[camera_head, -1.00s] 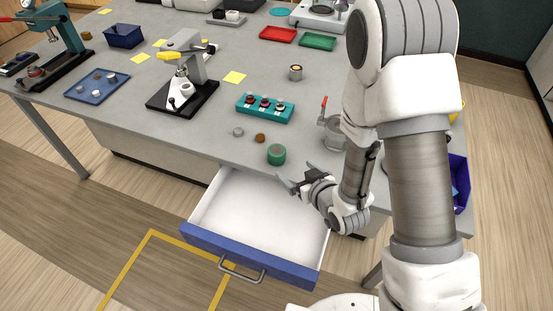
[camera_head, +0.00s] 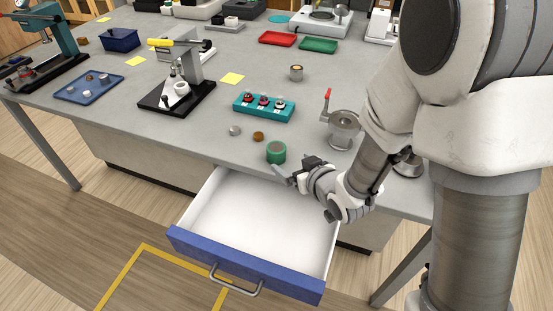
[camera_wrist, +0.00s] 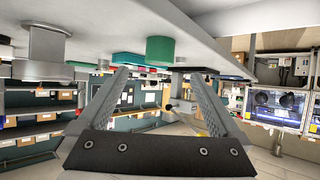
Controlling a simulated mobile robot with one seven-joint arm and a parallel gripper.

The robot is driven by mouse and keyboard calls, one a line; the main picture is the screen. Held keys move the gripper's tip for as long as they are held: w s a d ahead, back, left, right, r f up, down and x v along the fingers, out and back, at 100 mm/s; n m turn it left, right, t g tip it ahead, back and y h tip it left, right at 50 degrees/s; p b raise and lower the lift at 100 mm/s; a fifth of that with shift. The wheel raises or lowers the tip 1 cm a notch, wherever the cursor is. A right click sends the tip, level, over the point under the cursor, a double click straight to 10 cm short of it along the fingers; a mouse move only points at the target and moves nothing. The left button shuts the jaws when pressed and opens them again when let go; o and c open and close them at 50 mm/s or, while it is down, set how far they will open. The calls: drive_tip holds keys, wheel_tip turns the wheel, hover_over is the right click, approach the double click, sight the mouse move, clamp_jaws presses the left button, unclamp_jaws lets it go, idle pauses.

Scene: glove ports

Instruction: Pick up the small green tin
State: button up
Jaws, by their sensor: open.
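The small green tin (camera_head: 276,152) stands upright near the front edge of the grey bench (camera_head: 212,140), just behind the open drawer. It is a short green cylinder; in the wrist view the green tin (camera_wrist: 160,50) shows ahead of and above the fingers. My gripper (camera_head: 290,170) is open and empty, its fingers close to the tin at its front right, near the bench edge. In the wrist view the two fingers of my gripper (camera_wrist: 162,90) are spread apart with nothing between them. I cannot tell whether a finger touches the tin.
The open white drawer (camera_head: 255,215) with a blue front lies below the bench edge. A brown disc (camera_head: 258,137) and a grey disc (camera_head: 235,130) lie left of the tin. A teal block (camera_head: 263,106) stands behind. A metal device with a red handle (camera_head: 343,128) stands right.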

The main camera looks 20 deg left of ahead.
sight(278, 150)
drive_tip(key=x, duration=0.6)
drive_tip(key=shift+w+a, duration=0.1)
drive_tip(key=shift+r+p+x, duration=0.2)
drive_tip(key=shift+p+x, duration=0.05)
drive_tip(key=shift+x, duration=1.1)
drive_tip(key=shift+r+p+x, duration=0.2)
drive_tip(key=shift+x, duration=1.1)
drive_tip(key=shift+w+a, duration=0.15)
drive_tip(key=shift+c, duration=0.3)
drive_tip(key=c, duration=1.4)
drive_tip(key=shift+r, duration=0.15)
